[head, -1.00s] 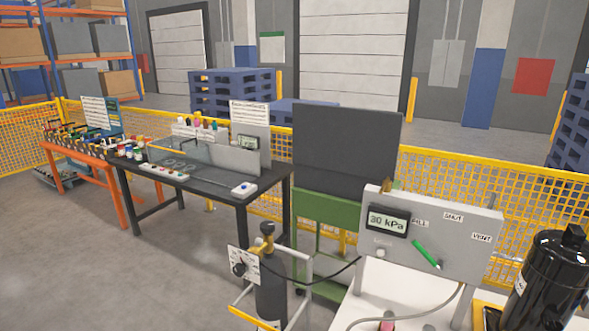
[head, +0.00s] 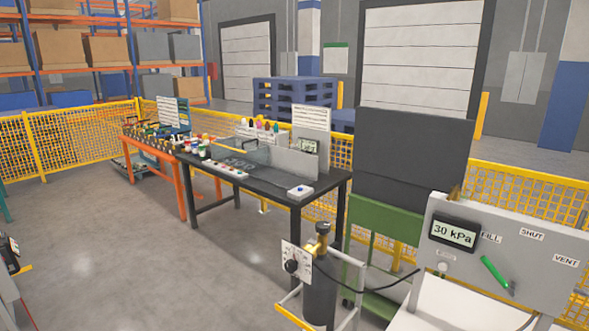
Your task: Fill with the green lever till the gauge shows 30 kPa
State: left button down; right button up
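The gauge (head: 454,233) on the grey panel (head: 540,271) at the right reads 30 kPa. The green lever (head: 494,271) sits below the labels FILL (head: 491,237), SHUT (head: 531,234) and VENT (head: 566,260). It slants, with its upper left end towards FILL and its lower right end at a dark pivot. Nothing touches the lever. Neither of my grippers is in the head view.
A gas cylinder (head: 318,290) on a trolley stands left of the panel, with a dark hose running towards it. A black workbench (head: 270,186) and an orange bench (head: 158,150) stand further left. Grey floor (head: 130,240) is open in front of them.

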aim_at(510, 289)
jog(key=z, duration=1.4)
